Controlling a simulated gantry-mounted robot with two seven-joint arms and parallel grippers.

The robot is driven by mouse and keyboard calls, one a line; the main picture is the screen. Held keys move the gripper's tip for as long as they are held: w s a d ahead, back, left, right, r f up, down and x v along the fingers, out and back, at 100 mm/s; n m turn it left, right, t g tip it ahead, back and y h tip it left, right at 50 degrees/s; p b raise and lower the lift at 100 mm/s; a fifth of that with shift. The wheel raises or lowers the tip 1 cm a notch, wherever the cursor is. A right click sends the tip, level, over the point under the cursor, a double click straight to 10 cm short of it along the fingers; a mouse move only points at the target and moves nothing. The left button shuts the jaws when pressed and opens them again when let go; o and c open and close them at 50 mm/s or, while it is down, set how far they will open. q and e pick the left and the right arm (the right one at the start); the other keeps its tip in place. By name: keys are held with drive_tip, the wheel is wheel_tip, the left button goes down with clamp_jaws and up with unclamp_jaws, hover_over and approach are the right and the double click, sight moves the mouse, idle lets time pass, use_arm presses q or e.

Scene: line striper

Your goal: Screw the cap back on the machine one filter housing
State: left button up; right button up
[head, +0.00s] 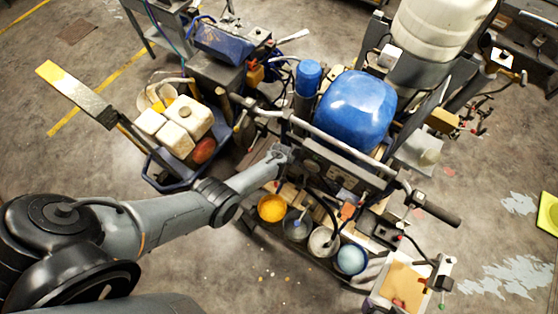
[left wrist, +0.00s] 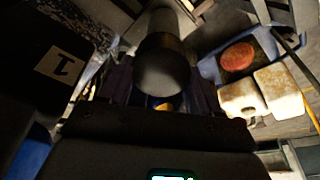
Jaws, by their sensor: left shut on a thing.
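My left gripper (head: 283,152) reaches in from the left to the striper's frame, beside the handlebar, in the head view. Its fingertips are small and partly hidden there. In the left wrist view the dark fingers (left wrist: 163,92) stand on both sides of a dark grey cylinder (left wrist: 165,65), with its round end toward the camera. The gripper is shut on this piece, which is probably the cap. I cannot tell whether it touches or sits on the filter housing. A plate marked "1" (left wrist: 62,64) is at the left of the wrist view. My right gripper is not in view.
The handlebar (head: 345,150) and a big blue tank (head: 356,112) lie right of my gripper. Paint pots, one yellow (head: 271,208), stand below it. A blue tray (head: 158,172) with white jugs (head: 190,118) is at the left. Open floor lies at lower right.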

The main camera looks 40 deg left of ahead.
use_arm(q)
drive_tip(key=shift+a+m, duration=0.1)
drive_tip(key=shift+m, duration=0.7)
drive_tip(key=shift+m+t+h, duration=0.3)
drive_tip(key=shift+m+h, duration=0.2)
drive_tip(key=shift+m, duration=0.6)
drive_tip(key=shift+m+h, duration=0.3)
drive_tip(key=shift+m, duration=0.7)
drive_tip(key=shift+w+m, duration=0.1)
drive_tip(key=shift+m, duration=1)
drive_tip(key=shift+d+h, duration=0.2)
drive_tip(key=shift+h, duration=0.2)
drive_tip(key=shift+m, duration=0.4)
